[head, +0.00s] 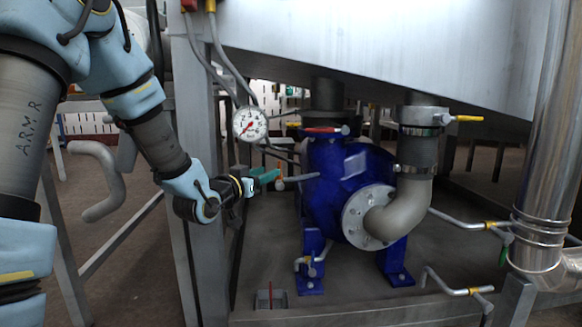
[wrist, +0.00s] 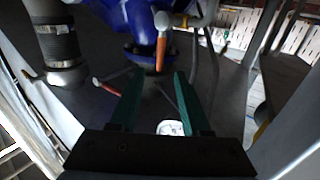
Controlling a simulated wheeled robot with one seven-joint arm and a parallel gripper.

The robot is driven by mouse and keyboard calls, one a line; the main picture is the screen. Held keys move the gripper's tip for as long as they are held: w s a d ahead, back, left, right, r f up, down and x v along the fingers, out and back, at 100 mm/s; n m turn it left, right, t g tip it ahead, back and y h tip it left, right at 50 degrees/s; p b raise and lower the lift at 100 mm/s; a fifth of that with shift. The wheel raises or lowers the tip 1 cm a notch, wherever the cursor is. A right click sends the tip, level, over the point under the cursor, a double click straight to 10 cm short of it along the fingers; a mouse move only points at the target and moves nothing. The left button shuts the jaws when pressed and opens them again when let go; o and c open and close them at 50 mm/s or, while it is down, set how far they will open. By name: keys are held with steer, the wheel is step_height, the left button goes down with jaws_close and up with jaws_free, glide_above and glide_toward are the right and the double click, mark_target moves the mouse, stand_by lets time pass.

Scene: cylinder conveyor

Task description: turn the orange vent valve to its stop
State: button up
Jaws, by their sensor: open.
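The orange vent valve's lever (wrist: 161,52) hangs from a grey pipe end in the wrist view, beside the blue pump (wrist: 128,14). In the head view a small orange piece (head: 278,174) shows at the tip of my gripper (head: 270,176), partly hidden by the green fingers. My gripper also shows in the wrist view (wrist: 159,74). Its two green fingers are apart, with the lever's lower end in line with the gap between them. I cannot tell whether the lever is between the fingers or just beyond them. Nothing is held.
A round gauge (head: 250,124) is above my gripper, and a steel post (head: 197,240) stands close by it. The blue pump (head: 337,180) has a red lever (head: 322,129) on top. Other pipes with yellow-marked handles (head: 467,118) are at the right.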

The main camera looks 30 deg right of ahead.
steer(key=b+x, duration=0.3)
steer(key=x, duration=0.7)
steer(key=shift+w+d, duration=0.2)
steer(key=shift+d, duration=0.05)
steer(key=shift+r, duration=0.1)
steer(key=shift+c, duration=0.3)
jaws_close()
stand_by(0.6)
